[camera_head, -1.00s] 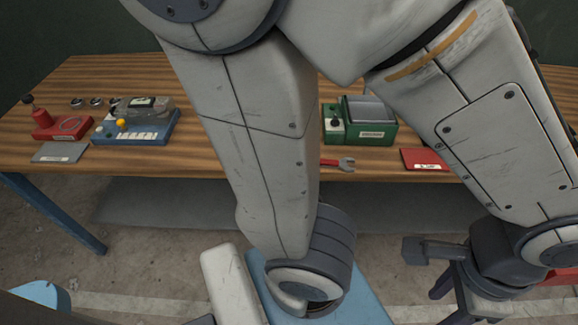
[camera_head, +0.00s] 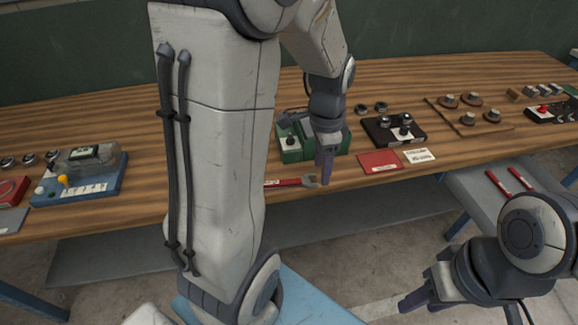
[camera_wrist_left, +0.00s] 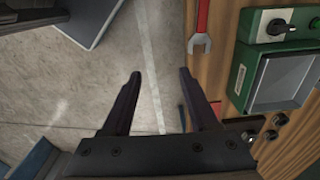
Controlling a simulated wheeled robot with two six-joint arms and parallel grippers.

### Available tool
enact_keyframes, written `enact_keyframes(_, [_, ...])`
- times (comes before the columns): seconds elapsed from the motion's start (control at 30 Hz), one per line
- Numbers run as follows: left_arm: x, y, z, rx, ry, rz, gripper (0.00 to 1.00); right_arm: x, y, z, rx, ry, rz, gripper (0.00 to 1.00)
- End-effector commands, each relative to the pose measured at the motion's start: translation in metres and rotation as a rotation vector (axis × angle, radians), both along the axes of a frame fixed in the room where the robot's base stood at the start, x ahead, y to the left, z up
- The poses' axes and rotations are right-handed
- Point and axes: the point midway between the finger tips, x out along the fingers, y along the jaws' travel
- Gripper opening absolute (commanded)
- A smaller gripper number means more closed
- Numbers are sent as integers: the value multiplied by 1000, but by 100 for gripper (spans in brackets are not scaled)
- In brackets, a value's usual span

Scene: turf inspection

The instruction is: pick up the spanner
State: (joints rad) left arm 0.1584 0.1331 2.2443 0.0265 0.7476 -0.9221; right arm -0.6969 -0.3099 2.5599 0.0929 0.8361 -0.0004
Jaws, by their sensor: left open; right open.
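The spanner (camera_head: 288,183) lies near the front edge of the bench, red handle to the left and grey open jaw to the right. My left arm covers part of its handle in the head view. My left gripper (camera_head: 325,170) points down just right of the spanner's jaw, apart from it. In the left wrist view, my left gripper (camera_wrist_left: 160,74) is open and empty, with floor between its fingers. The spanner (camera_wrist_left: 200,35) there lies beyond the right fingertip, partly cut off by the top edge. My right gripper (camera_head: 428,292) is open and empty over the floor at lower right.
A green device (camera_head: 293,148) stands behind the spanner, close to my left gripper. A red card (camera_head: 380,162) and a black device (camera_head: 394,131) sit to its right. A blue device (camera_head: 80,180) is at left. Two red-handled tools (camera_head: 509,181) lie on a grey surface at right.

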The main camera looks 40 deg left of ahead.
Motion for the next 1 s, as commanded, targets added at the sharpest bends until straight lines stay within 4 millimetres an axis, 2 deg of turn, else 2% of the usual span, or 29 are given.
enact_keyframes(0.03, [4,32,-4,3,9,8,60,0,0,4,0,0,0,45])
enact_keyframes(0.1, [5,65,-10,8,13,-8,60,0,0,6,0,0,0,45])
enact_keyframes(0.2, [3,101,-17,13,16,-29,60,0,0,7,0,0,0,45])
enact_keyframes(0.3, [0,122,-22,14,20,-43,60,0,0,8,0,0,0,45])
enact_keyframes(0.43, [-3,130,-37,13,23,-52,60,0,0,8,0,0,0,45])
enact_keyframes(0.6, [-3,129,-63,13,23,-53,60,0,0,8,0,0,0,45])
enact_keyframes(0.87, [-4,128,-84,13,23,-52,60,0,0,11,0,0,0,45])
enact_keyframes(1.0, [-7,125,-106,12,24,-52,60,0,0,15,0,0,0,45])
